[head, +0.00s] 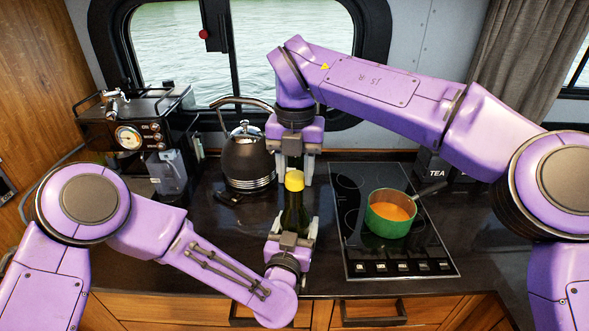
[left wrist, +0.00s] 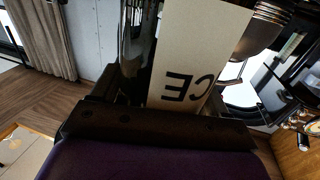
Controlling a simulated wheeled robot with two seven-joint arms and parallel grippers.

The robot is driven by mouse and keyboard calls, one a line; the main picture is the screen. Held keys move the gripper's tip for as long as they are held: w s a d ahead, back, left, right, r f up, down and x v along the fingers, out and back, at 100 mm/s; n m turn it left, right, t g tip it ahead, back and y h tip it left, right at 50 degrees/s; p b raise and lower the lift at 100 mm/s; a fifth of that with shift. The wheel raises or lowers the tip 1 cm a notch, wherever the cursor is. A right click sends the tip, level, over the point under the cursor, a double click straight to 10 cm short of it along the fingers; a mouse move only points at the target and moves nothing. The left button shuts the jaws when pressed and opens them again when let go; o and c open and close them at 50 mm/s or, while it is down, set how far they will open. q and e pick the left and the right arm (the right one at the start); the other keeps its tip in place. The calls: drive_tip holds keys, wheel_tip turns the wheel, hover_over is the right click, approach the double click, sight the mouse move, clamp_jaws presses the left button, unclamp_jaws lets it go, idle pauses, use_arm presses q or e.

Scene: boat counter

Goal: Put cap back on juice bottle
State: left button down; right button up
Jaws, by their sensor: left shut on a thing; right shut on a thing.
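The dark green juice bottle (head: 295,213) stands upright at the middle of the counter. My left gripper (head: 294,232) is shut on its lower body. In the left wrist view the bottle's cream label (left wrist: 190,55) fills the middle, with the letters "CE" upside down. The yellow cap (head: 294,181) is at the top of the bottle, in line with the neck. My right gripper (head: 293,166) points straight down from above and is shut on the cap. I cannot tell whether the cap is seated on the neck or just above it.
A black kettle (head: 247,160) stands behind and left of the bottle, close to my right gripper. A green pot of orange soup (head: 390,222) sits on the cooktop (head: 352,250) at right. A coffee machine (head: 130,130) is at back left. Dark counter lies bare left of the bottle.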

drive_tip(key=m, duration=0.6)
drive_tip(key=shift+s+m, duration=0.1)
drive_tip(key=shift+m, duration=0.3)
drive_tip(key=o, duration=1)
drive_tip(key=shift+d, duration=0.1)
drive_tip(key=shift+r, duration=2.25)
drive_tip(key=shift+o, duration=0.2)
